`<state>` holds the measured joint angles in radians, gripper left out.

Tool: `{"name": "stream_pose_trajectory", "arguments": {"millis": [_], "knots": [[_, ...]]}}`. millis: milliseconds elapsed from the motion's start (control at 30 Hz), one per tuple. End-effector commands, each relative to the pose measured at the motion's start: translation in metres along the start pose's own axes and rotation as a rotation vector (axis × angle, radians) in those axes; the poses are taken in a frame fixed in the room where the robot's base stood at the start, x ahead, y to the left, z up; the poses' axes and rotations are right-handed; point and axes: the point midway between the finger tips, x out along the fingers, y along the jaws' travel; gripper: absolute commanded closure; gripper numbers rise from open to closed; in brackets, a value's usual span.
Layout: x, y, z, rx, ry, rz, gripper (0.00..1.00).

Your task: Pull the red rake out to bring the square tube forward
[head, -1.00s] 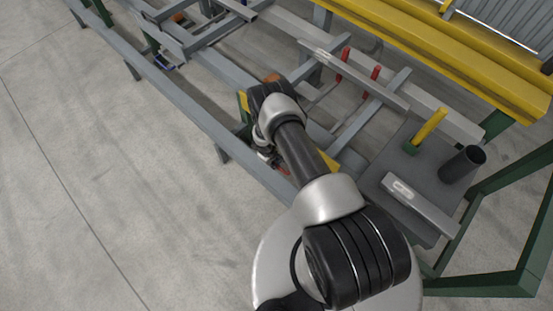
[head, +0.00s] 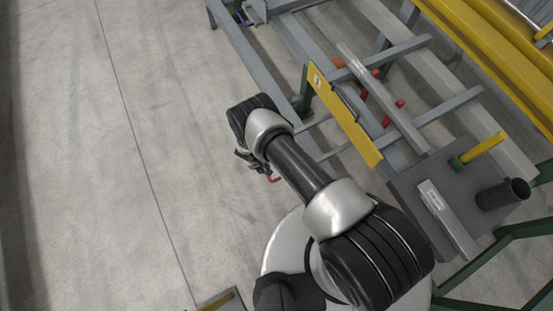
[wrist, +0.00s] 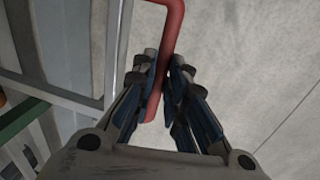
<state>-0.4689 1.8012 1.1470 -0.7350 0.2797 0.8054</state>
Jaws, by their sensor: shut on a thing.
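My gripper (wrist: 160,88) is shut on the red rake's bent handle (wrist: 170,20), which runs between the fingers in the wrist view. In the head view my gripper (head: 258,168) is over the floor, left of the table frame, with the handle's red end (head: 272,180) just showing. The grey square tube (head: 385,100), with a pale label, lies across the table's cross bars behind the yellow plate. Short red parts (head: 399,103) show on both sides of the tube. Whether they touch it cannot be told. My arm hides part of the rake.
A yellow plate (head: 340,110) stands at the table's near edge. Green frame bars stand beyond. The floor at left is clear.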

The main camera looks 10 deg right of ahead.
Motion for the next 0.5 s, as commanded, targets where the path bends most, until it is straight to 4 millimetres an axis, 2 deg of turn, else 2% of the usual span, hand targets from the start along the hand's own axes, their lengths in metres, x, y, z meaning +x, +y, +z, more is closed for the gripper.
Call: {"name": "stream_pose_trajectory", "arguments": {"millis": [33, 200, 500], "knots": [[-0.001, -0.009, 0.001, -0.005, 0.0, 0.0, 1.0], [-0.004, -0.023, 0.001, -0.002, -0.001, 0.001, 1.0], [-0.005, -0.028, 0.0, 0.0, 0.001, -0.002, 1.0]]}}
